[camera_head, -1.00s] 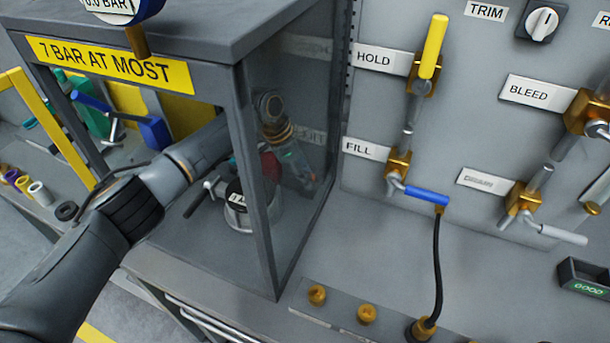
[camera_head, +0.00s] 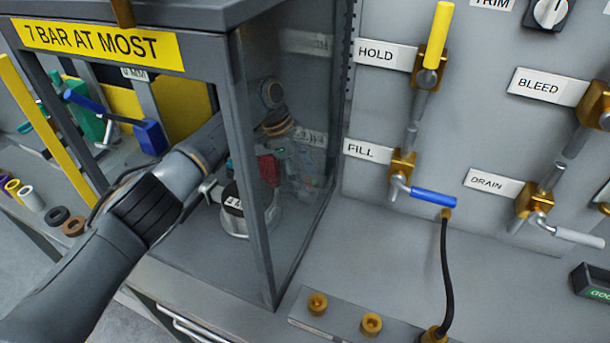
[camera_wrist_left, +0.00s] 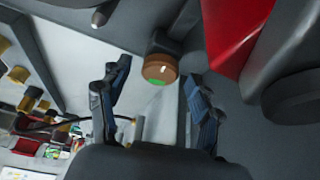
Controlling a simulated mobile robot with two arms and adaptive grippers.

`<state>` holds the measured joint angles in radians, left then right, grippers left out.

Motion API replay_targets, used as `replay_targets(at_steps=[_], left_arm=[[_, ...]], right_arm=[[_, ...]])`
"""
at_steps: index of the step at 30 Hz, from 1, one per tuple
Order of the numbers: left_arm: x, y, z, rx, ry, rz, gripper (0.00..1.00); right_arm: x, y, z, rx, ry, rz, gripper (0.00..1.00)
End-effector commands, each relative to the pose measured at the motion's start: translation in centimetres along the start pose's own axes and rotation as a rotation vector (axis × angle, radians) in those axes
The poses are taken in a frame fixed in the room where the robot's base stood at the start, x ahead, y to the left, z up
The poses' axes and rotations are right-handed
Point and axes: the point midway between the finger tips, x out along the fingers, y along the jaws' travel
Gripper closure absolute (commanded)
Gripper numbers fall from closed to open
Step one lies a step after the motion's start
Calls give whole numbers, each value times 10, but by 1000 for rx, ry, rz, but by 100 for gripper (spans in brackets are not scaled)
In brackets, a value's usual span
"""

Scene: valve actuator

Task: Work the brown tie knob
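The brown tie knob (camera_wrist_left: 160,68) shows in the left wrist view as a short round brown cap with a green patch and a small pale mark, on a dark stem. My left gripper (camera_wrist_left: 157,76) is open, with one dark finger on each side of the knob in the picture. I see no clear contact, and the depth between them is hard to judge. In the head view my left arm reaches into the grey enclosure, and the gripper (camera_head: 292,160) shows dimly through its side pane. I cannot make out the knob there. My right gripper is not in view.
The enclosure's front post (camera_head: 250,170) stands close beside my left arm. A round silver-and-black device (camera_head: 235,215) sits inside, near a red part (camera_head: 268,168). The wall panel at right carries a yellow lever (camera_head: 437,35) and a blue lever (camera_head: 433,198). Loose rings lie at left.

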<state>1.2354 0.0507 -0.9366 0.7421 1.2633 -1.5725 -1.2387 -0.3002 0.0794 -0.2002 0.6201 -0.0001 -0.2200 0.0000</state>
Motion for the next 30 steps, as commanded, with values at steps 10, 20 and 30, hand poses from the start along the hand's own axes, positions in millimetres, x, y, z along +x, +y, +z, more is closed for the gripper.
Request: replay_targets(at_steps=[10, 20, 30], left_arm=[[-13, -1, 0, -1, 0, -3, 36], [-82, -1, 0, -1, 0, -3, 36], [-119, 0, 0, -1, -1, 0, 36]], right_arm=[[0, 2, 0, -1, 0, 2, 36], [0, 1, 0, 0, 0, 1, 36], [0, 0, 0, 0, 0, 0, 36]])
